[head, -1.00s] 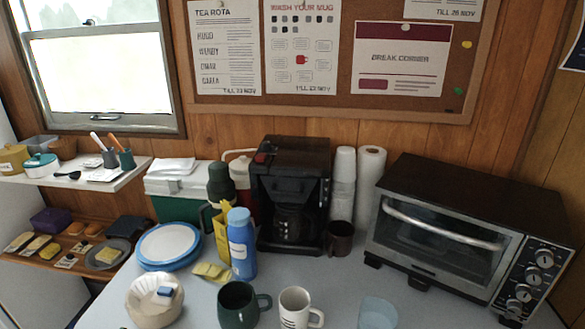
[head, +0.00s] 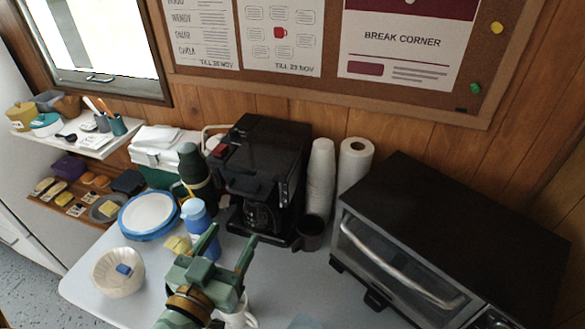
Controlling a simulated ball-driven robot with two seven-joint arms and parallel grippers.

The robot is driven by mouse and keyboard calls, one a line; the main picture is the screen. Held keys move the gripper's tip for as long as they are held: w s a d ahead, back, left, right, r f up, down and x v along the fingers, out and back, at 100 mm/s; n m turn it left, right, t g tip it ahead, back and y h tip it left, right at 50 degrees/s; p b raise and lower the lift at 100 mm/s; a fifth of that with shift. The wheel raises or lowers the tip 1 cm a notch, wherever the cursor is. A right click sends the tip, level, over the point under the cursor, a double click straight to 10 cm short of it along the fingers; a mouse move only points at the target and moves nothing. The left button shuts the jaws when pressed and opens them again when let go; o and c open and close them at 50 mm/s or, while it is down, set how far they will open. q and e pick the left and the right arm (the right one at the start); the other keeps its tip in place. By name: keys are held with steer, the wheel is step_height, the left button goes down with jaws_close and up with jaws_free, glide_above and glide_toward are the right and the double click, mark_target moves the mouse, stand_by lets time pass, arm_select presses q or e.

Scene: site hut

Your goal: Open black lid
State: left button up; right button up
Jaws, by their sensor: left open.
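The black coffee maker (head: 262,150) stands at the back of the table, near the middle of the head view. Its flat black top, the lid (head: 268,132), looks closed. A small red part shows at its left front, and a dark glass jug (head: 262,215) sits inside it. My left gripper (head: 232,234) is open and empty, in front of and below the coffee maker, with its fingers pointing towards it. It covers part of the blue bottle (head: 195,215) and hides the green mug. My right gripper is not in view.
A dark brown mug (head: 310,235), stacked paper cups (head: 319,180) and a paper roll (head: 354,163) stand right of the coffee maker. A toaster oven (head: 440,230) fills the right. A dark green flask (head: 194,168) stands close on the left. A white mug (head: 238,318) is partly hidden.

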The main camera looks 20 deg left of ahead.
arm_select(q)
steer(key=p, duration=0.2)
glide_toward(264, 179)
steer(key=w, duration=0.7)
steer(key=shift+w+a, duration=0.25)
steer(key=shift+a, duration=0.05)
steer(key=shift+w, duration=0.6)
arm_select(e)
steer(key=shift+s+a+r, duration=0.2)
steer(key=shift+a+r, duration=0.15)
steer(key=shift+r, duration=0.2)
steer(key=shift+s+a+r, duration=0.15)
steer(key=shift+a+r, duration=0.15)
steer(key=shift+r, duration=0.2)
